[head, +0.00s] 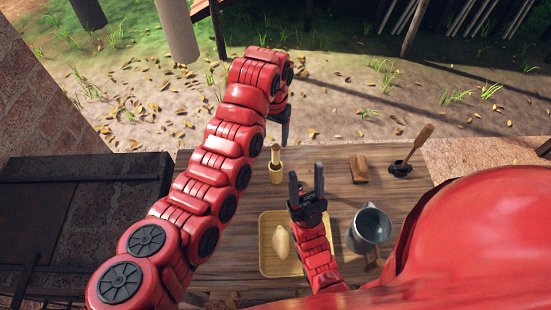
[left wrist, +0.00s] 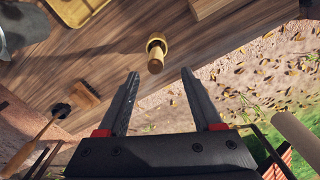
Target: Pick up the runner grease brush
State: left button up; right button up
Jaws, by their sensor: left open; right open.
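A pale wooden handle, which looks like the runner grease brush (head: 276,153), stands in a small yellowish wooden cup (head: 276,174) on the wooden table. In the left wrist view the brush (left wrist: 155,62) and cup (left wrist: 157,41) sit beyond and between my fingertips. My left gripper (left wrist: 160,73) is open and empty, apart from the brush; in the head view the left gripper (head: 284,140) is partly hidden by its own arm. My right gripper (head: 306,170) is open and empty over the table, right of the cup.
A yellow tray (head: 267,226) with a pale lump (head: 282,241) lies in front of the cup. A dark box (head: 75,220) is at left.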

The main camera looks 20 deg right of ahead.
aim_at(274, 146)
pick_arm(q)
notch_tip(274, 146, down, 2)
jog(key=shift+s+f+b, duration=0.15)
jog(key=shift+f+b, duration=0.1)
jog(key=shift+b, duration=0.15)
jog(key=shift+f, duration=0.9)
jog(key=f+p, duration=0.3)
jog(key=f, duration=0.1)
jog(key=shift+s+d, duration=0.15)
jog(key=shift+d, duration=0.1)
jog(key=shift+f+p, duration=0.3)
jog(key=shift+f, duration=0.45)
grip_shut()
